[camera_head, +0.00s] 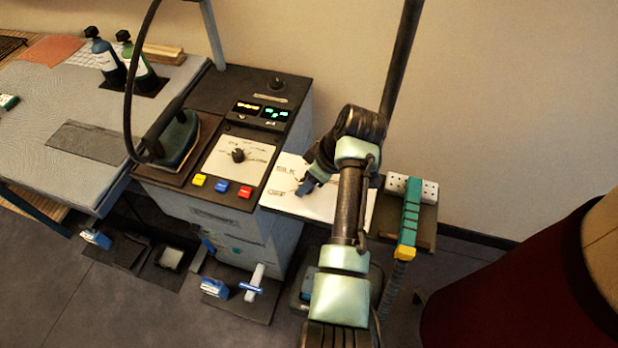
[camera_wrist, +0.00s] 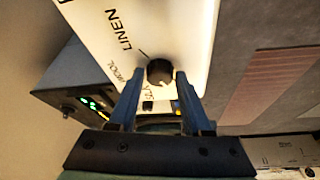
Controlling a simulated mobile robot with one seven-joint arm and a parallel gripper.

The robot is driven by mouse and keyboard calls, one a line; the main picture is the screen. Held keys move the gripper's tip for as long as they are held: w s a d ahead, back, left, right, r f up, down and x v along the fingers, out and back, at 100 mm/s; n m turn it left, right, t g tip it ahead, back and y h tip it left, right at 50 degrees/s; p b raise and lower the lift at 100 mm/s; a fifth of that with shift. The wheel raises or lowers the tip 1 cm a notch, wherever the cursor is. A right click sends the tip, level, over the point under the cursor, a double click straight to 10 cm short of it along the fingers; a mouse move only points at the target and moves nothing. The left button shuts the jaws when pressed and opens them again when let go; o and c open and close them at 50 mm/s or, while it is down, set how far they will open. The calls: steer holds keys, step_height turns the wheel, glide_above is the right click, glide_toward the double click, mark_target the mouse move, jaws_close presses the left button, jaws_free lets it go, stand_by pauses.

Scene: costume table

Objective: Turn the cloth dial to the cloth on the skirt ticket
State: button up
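The cloth dial's white plate (camera_head: 325,205) lies at the right side of the machine, with "SILK" readable in the head view. The same plate (camera_wrist: 185,22) fills the top of the wrist view, with "LINEN" and "WOOL" readable. Its dark round knob (camera_wrist: 159,71) shows between my fingertips. A short dark mark on the plate lies between the knob and "LINEN". My gripper (camera_head: 306,187) reaches down over the plate; in the wrist view its blue fingers (camera_wrist: 160,80) are apart, one on each side of the knob. I cannot tell whether they touch it. I cannot make out the skirt ticket.
Left of the plate, the machine holds another knob (camera_head: 238,155), yellow, blue and red buttons (camera_head: 222,186), lit displays (camera_head: 262,110) and an iron (camera_head: 178,140). A teal and yellow object (camera_head: 410,212) stands close right of my arm. A dark red form (camera_head: 520,285) stands further right.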

jaws_close()
steer(key=shift+r+m+p, duration=0.1)
steer(key=shift+m+p, duration=0.2)
steer(key=shift+p, duration=0.05)
steer(key=shift+m+p, duration=0.5)
steer(key=shift+p, duration=0.05)
steer(key=m+t+h+p, duration=0.1)
steer(key=m+p, duration=0.1)
steer(key=m, duration=0.1)
steer(key=shift+s+a+r+p, duration=0.1)
steer(key=shift+a+p, duration=0.05)
steer(key=shift+p, duration=0.15)
steer(key=m+t+h+p, duration=0.1)
steer(key=m+p, duration=0.1)
steer(key=m, duration=0.2)
steer(key=shift+a, duration=0.15)
steer(key=shift+m+h+p, duration=0.4)
steer(key=shift+m+h, duration=0.4)
steer(key=shift+m, duration=0.7)
